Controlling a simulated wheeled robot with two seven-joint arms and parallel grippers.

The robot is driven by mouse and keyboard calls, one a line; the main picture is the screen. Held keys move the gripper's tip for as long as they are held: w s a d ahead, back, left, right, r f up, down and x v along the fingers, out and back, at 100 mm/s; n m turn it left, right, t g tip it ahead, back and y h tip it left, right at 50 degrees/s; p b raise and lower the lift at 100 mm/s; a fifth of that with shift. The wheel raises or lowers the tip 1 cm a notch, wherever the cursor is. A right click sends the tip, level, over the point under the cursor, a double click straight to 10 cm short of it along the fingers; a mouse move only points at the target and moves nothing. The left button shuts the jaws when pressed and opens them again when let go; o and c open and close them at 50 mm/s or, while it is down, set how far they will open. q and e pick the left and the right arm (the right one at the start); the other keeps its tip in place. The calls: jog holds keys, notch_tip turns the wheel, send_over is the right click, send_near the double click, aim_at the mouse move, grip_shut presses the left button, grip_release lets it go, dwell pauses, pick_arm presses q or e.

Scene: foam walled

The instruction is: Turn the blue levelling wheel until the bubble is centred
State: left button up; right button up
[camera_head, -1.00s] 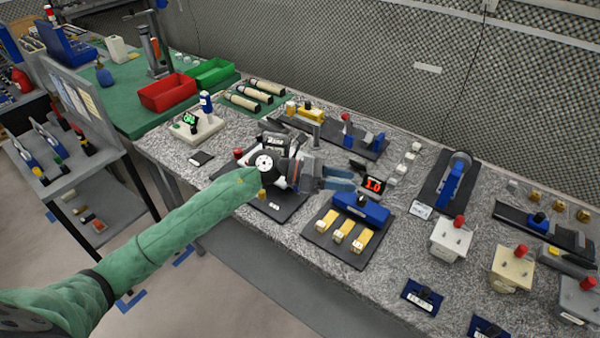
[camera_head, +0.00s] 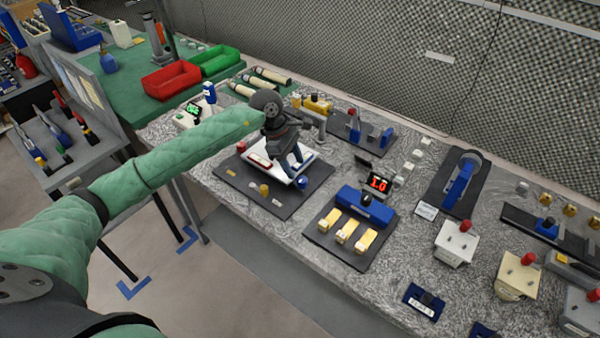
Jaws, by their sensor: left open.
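A white plate (camera_head: 256,160) sits on a dark base board (camera_head: 236,183) on the speckled bench. A small blue wheel (camera_head: 301,183) is at the plate's front right corner, a yellow one (camera_head: 264,190) at its front and a red one (camera_head: 241,147) at its left. My left gripper (camera_head: 291,170) points down over the plate, open, with its blue-tipped fingers behind and slightly left of the blue wheel. I see nothing between the fingers. They hide part of the plate, and I cannot make out a bubble. My right gripper is not in view.
A blue block fixture with yellow tabs (camera_head: 343,232) stands close on the right. A red-digit display (camera_head: 378,184) is behind it. Red (camera_head: 171,80) and green (camera_head: 216,61) bins are at the back left. Several boxes with red knobs (camera_head: 456,243) line the right front.

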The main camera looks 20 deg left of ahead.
aim_at(301, 179)
pick_arm(q)
jog(key=p+x, duration=0.1)
jog(key=x, duration=0.2)
jog(key=shift+p+x, duration=0.5)
jog(key=shift+x, duration=0.55)
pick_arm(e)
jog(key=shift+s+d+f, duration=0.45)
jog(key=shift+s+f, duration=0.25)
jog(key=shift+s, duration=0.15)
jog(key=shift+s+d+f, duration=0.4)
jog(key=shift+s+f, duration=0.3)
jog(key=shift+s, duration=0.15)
pick_arm(q)
jog(key=shift+c, duration=0.4)
jog(key=c, duration=0.9)
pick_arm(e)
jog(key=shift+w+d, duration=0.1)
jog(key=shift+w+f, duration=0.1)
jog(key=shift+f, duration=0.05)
